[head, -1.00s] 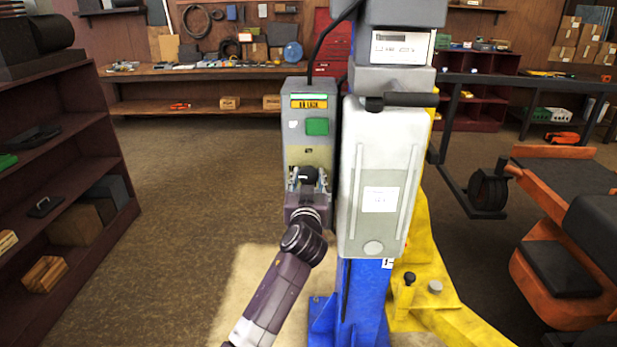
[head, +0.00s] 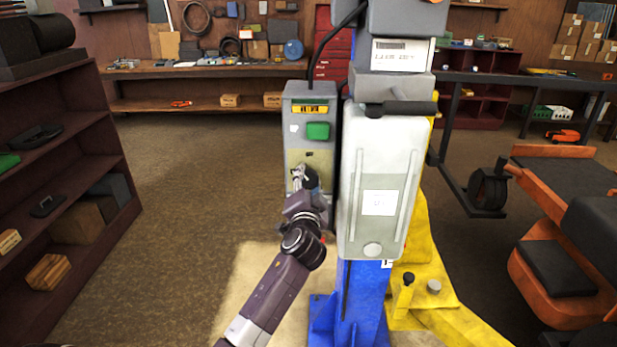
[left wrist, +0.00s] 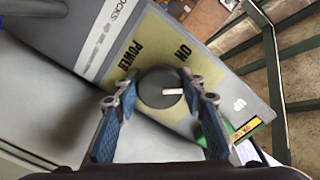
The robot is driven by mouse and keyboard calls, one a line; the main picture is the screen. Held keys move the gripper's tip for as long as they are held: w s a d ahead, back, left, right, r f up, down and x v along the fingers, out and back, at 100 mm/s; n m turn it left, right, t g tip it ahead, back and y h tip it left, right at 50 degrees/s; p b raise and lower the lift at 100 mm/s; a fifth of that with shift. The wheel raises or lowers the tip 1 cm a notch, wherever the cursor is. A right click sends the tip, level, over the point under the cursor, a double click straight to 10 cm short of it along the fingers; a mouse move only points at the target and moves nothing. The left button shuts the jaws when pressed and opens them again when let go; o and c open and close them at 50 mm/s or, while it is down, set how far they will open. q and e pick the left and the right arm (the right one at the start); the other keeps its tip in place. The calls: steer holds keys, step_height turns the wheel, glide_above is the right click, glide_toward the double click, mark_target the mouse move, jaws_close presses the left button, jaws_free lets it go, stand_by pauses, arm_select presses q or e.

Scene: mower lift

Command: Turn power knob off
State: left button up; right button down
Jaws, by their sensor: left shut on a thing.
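The power knob (left wrist: 155,90) is a round black knob with a white pointer mark, on a yellow panel with the words ON and POWER. In the left wrist view the pointer lies toward the right, not straight at ON. My left gripper (left wrist: 163,97) is shut on the knob, one blue-padded finger on each side. In the head view my left gripper (head: 304,182) is rolled to a slant at the lower part of the grey control box (head: 294,138) and partly hides the dark knob (head: 312,178). My right gripper is not in view.
A green button (head: 318,131) and a yellow label (head: 310,109) are above the knob on the box. A white cover (head: 375,150) on the blue lift column (head: 360,300) stands close on the right. Shelves (head: 75,200) stand at the left, with open floor between.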

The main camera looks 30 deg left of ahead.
arm_select(q)
steer(key=m+p, duration=0.2)
steer(key=m, duration=0.3)
steer(key=shift+r, duration=0.15)
steer(key=shift+m+p, duration=0.5)
steer(key=shift+m, duration=1.1)
steer(key=o, duration=1.1)
steer(key=shift+o, duration=0.2)
steer(key=shift+s, duration=0.1)
steer(key=shift+s+d, duration=0.2)
steer(key=v, duration=1.1)
steer(key=shift+s, duration=0.2)
